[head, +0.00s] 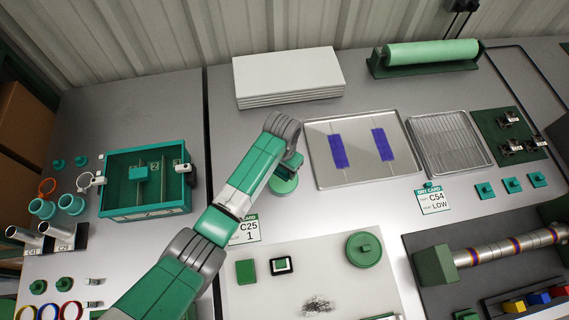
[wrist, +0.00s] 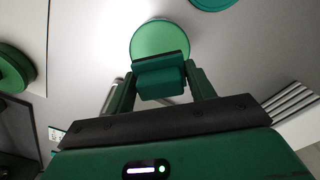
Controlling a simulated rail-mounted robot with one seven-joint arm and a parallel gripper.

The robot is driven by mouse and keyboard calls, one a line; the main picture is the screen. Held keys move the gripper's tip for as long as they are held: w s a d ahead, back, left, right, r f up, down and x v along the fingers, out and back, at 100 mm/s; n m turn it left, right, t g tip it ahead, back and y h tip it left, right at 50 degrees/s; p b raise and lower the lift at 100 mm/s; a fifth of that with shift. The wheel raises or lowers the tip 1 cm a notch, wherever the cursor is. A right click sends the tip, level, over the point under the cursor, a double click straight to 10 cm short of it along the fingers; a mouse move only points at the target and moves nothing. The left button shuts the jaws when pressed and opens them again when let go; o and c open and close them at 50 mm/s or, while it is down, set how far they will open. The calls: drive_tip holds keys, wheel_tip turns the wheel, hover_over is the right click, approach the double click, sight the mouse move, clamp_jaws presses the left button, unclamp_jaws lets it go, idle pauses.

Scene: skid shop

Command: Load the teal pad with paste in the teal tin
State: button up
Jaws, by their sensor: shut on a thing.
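My gripper (wrist: 160,88) is shut on a teal block-like pad (wrist: 160,75) in the wrist view. Just beyond the pad is a round tin (wrist: 158,35) with a light green face, and the pad overlaps its near edge in the picture. I cannot tell whether the pad touches the paste. In the head view the tin (head: 284,185) stands on the bench directly below my gripper (head: 288,165), partly covered by it. The held pad is hidden there.
A metal tray with two purple strips (head: 322,182) lies right of the tin, a white stack (head: 288,78) behind. A teal-rimmed box (head: 145,213) is at left. In front are a card (head: 246,230) and a white board (head: 320,285) with a green round container (head: 364,249).

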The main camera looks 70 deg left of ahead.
sight(283, 176)
wheel_tip(283, 176, down, 5)
drive_tip(key=b, duration=0.5)
drive_tip(key=shift+r, duration=0.1)
drive_tip(key=shift+d+f, duration=0.1)
drive_tip(key=shift+f, duration=0.55)
idle(2.0)
drive_tip(key=shift+r, duration=0.1)
wheel_tip(283, 176, up, 7)
drive_tip(key=p, duration=0.8)
drive_tip(key=shift+r, duration=0.1)
